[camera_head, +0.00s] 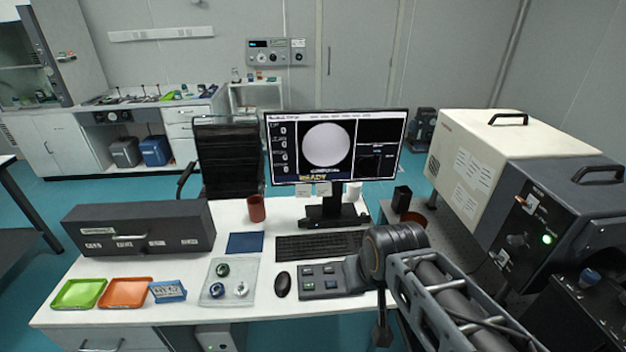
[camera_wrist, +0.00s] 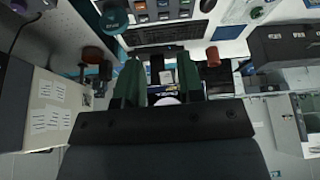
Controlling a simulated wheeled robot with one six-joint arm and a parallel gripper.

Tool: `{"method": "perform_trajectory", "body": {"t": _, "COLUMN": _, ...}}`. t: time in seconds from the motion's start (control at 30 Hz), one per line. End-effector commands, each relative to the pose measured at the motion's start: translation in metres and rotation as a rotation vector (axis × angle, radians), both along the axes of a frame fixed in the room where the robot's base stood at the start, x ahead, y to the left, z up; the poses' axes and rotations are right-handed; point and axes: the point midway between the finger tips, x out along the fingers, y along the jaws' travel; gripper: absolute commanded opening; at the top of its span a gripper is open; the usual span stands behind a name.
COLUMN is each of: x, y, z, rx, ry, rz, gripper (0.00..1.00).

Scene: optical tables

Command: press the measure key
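The key box (camera_head: 332,281) is a grey panel with several small keys, lying on the white desk right of the mouse. It also shows at the top of the wrist view (camera_wrist: 152,11). One key looks bluish and others greenish; their labels are too small to read, so I cannot tell which is the measure key. My gripper (camera_wrist: 159,72) shows two green fingers held apart with nothing between them. It points past the keyboard toward the monitor, away from the keys. In the head view my arm hides the fingers. The monitor (camera_head: 335,145) shows a pale disc and the word READY.
A keyboard (camera_head: 319,245) lies behind the key box, and a black mouse (camera_head: 283,284) lies left of it. A clear tray (camera_head: 229,281) with small round parts, a reddish cup (camera_head: 257,208) and a dark drawer box (camera_head: 139,229) stand further left. A large instrument (camera_head: 509,165) stands right.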

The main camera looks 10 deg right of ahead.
Motion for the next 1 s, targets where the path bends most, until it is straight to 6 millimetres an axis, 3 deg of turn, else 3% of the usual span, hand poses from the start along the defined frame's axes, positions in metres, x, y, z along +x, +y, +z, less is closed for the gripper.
{"method": "perform_trajectory", "body": {"t": 0.37, "x": 0.0000, "y": 0.0000, "z": 0.0000, "rx": 0.000, "ry": 0.000, "rz": 0.000, "gripper": 0.00}}
{"method": "perform_trajectory", "body": {"t": 1.0, "x": 0.0000, "y": 0.0000, "z": 0.0000, "rx": 0.000, "ry": 0.000, "rz": 0.000, "gripper": 0.00}}
